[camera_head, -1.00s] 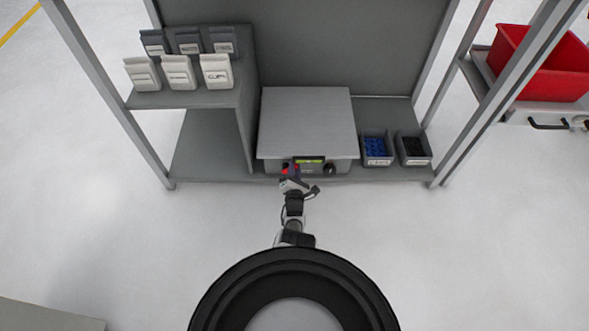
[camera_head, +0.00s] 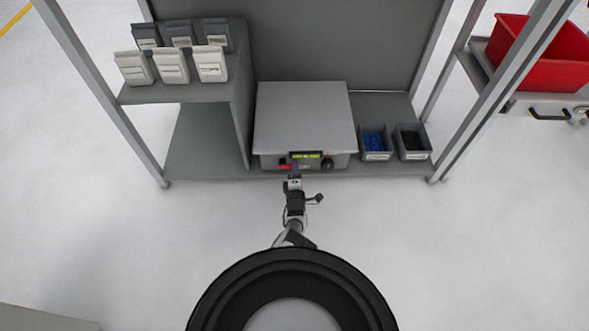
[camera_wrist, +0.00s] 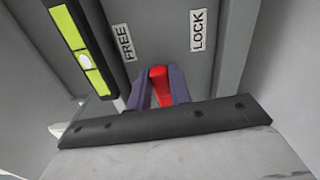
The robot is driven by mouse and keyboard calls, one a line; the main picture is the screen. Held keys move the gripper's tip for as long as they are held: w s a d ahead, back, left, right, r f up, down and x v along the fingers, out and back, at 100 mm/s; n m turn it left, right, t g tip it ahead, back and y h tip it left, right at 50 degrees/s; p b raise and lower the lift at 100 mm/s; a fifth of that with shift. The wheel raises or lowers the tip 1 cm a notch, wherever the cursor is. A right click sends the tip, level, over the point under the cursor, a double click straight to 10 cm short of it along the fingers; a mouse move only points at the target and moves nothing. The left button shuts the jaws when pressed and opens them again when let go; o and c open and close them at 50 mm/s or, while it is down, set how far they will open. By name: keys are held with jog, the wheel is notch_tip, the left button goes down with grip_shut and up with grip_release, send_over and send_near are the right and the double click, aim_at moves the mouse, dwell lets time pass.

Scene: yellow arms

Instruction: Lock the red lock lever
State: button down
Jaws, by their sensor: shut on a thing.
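The red lock lever (camera_wrist: 158,74) is between my two purple fingers in the wrist view, on the grey front panel between the FREE label (camera_wrist: 124,42) and the LOCK label (camera_wrist: 198,30). My gripper (camera_wrist: 160,88) is shut on it; the fingers cover much of its sides. In the head view the red part (camera_head: 284,167) shows at the front of the grey box (camera_head: 303,120), beside my gripper (camera_head: 294,174). The lever's pivot is not clearly visible.
A black knob (camera_head: 327,164) and a yellow-green display (camera_head: 306,155) are on the box front. Small bins (camera_head: 376,146) stand to its right, and a shelf with labelled containers (camera_head: 171,69) to its left. Floor before the rack is clear.

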jog(key=shift+w+a+f+m+b, duration=0.1)
jog(key=shift+a+f+m+b, duration=0.35)
jog(key=shift+m, duration=1.2)
jog(key=shift+f+m+b, duration=0.7)
jog(key=shift+m, duration=0.9)
jog(key=shift+w+a+f+m+b, duration=0.1)
jog(key=shift+a+f+m+b, duration=0.35)
jog(key=shift+m, duration=1.2)
jog(key=shift+d+f, duration=0.15)
jog(key=shift+f, duration=0.05)
jog(key=c, duration=1.6)
grip_release()
jog(key=shift+s, duration=0.1)
jog(key=shift+o, duration=0.2)
